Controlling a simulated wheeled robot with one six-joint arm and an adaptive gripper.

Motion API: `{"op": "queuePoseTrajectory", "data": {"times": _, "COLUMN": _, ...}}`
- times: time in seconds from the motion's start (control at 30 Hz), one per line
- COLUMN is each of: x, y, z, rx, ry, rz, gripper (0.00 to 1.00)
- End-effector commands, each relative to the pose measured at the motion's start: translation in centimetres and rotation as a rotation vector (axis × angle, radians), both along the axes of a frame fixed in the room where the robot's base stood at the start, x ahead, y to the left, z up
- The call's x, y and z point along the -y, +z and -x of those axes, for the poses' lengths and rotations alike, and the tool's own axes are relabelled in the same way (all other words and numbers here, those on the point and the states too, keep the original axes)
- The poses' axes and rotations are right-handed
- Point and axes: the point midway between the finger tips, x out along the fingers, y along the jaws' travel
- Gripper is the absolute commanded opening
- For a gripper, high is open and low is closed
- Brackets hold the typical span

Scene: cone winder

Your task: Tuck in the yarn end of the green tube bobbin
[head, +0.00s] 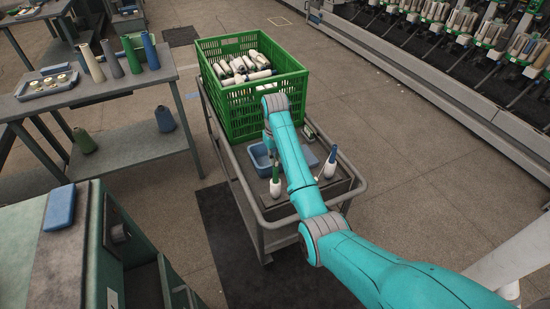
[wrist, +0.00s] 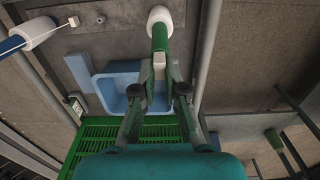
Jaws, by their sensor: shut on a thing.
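The green tube bobbin (head: 275,181) stands on the cart top, with white yarn around its lower part. In the wrist view the green tube (wrist: 160,38) points toward my gripper (wrist: 159,74). The fingers are closed on a small pale block at the tube's near end, which looks like the yarn end (wrist: 159,60). The thread itself is too fine to make out. In the head view my arm hides most of the gripper.
A blue tube bobbin (head: 329,165) stands to the right, its yarn end (wrist: 73,101) hanging free in the wrist view. A blue bin (head: 261,160) and a green crate (head: 245,120) of bobbins sit close by on the cart (head: 262,219).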

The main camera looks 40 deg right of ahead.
Motion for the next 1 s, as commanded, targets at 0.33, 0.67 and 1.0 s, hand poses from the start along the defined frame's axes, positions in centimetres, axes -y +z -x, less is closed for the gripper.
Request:
{"op": "queuePoseTrajectory", "data": {"times": 0.33, "x": 0.01, "y": -0.18, "z": -0.01, "rx": 0.000, "ry": 0.000, "rz": 0.000, "gripper": 0.01}}
{"op": "queuePoseTrajectory", "data": {"times": 0.67, "x": 0.01, "y": -0.18, "z": -0.01, "rx": 0.000, "ry": 0.000, "rz": 0.000, "gripper": 0.40}}
{"op": "queuePoseTrajectory", "data": {"times": 1.0, "x": 0.01, "y": -0.17, "z": -0.01, "rx": 0.000, "ry": 0.000, "rz": 0.000, "gripper": 0.65}}
